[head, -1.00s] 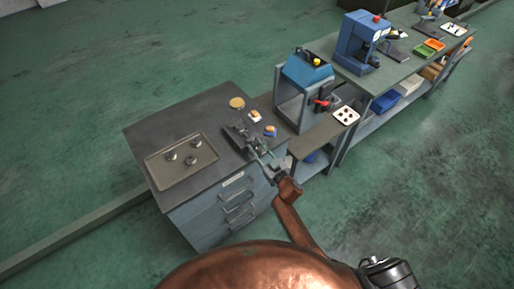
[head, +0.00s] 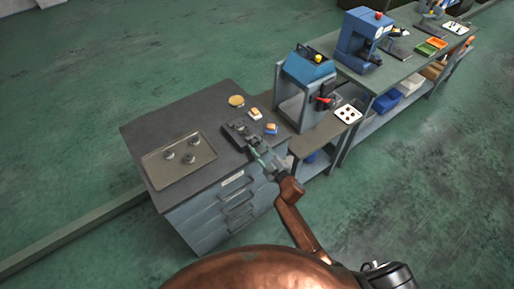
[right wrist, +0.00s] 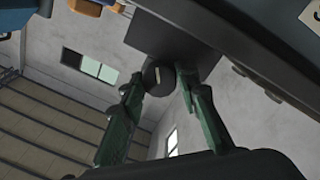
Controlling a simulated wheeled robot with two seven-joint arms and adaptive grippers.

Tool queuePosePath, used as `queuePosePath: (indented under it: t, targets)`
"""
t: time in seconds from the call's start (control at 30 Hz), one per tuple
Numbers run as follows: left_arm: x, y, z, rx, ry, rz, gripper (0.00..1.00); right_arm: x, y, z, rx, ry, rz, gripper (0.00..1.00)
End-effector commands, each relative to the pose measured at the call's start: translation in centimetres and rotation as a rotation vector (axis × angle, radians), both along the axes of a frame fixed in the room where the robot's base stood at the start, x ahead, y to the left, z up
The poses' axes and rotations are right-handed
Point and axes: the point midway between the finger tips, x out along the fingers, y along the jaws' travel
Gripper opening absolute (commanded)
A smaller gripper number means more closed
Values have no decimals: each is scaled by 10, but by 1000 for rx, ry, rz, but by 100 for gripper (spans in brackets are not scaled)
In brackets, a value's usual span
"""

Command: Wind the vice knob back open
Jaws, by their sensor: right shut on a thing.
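The vice (head: 238,131) is a dark block on the front right part of the grey cabinet top. Its round dark knob (right wrist: 158,76), with a pale mark on its face, shows in the right wrist view. My right gripper (head: 256,146) reaches the vice from the front. In the right wrist view, the green fingers of the right gripper (right wrist: 160,84) are shut on the knob, one on each side. In the head view the fingers largely hide the knob. My left gripper is not in view.
A tray with three round metal parts (head: 180,158) lies left on the cabinet top (head: 160,126). A round tan dish (head: 236,101) and small orange, white and blue blocks (head: 270,129) lie behind and beside the vice. A blue machine (head: 306,68) stands to the right.

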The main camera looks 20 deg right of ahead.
Motion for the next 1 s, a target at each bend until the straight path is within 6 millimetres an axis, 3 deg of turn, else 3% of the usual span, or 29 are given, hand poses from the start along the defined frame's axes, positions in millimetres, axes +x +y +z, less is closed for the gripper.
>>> queuePosePath:
  t: [0.6, 1.0]
  targets:
    - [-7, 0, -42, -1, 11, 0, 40, 0, 0, -5, -547, -197, 1, 5]
    - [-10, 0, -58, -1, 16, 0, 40, 0, -1, -4, -792, -285, 2, 5]
